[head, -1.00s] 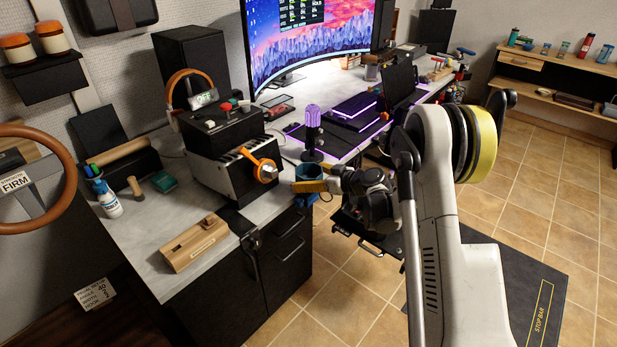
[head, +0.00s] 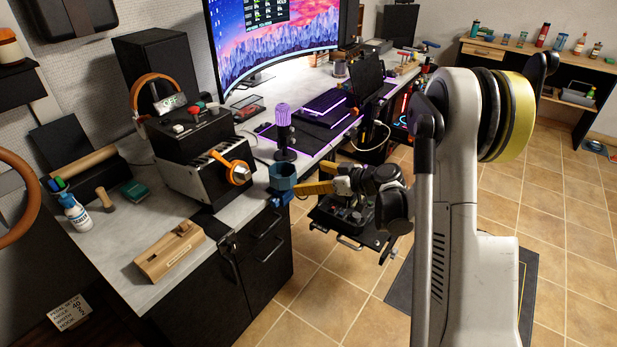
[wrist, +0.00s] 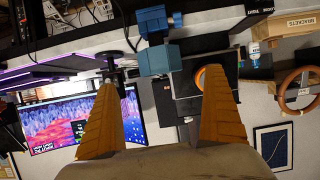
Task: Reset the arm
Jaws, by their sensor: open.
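My arm rises at the right of the head view, with its white link and yellow-banded joint in front of the floor. It is bent, and its end points left toward the desk edge. My gripper (head: 300,189) has orange-yellow fingers and stands near the blue clamp-like holder (head: 283,178) at the desk's front edge. In the wrist view the fingers of my gripper (wrist: 163,75) are spread wide with nothing between them. The blue holder (wrist: 160,59) shows beyond the tips; whether a finger touches it I cannot tell.
A curved monitor (head: 275,40) stands behind. A dark tray (head: 345,222) juts out below the gripper. Tiled floor (head: 500,215) lies open at right.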

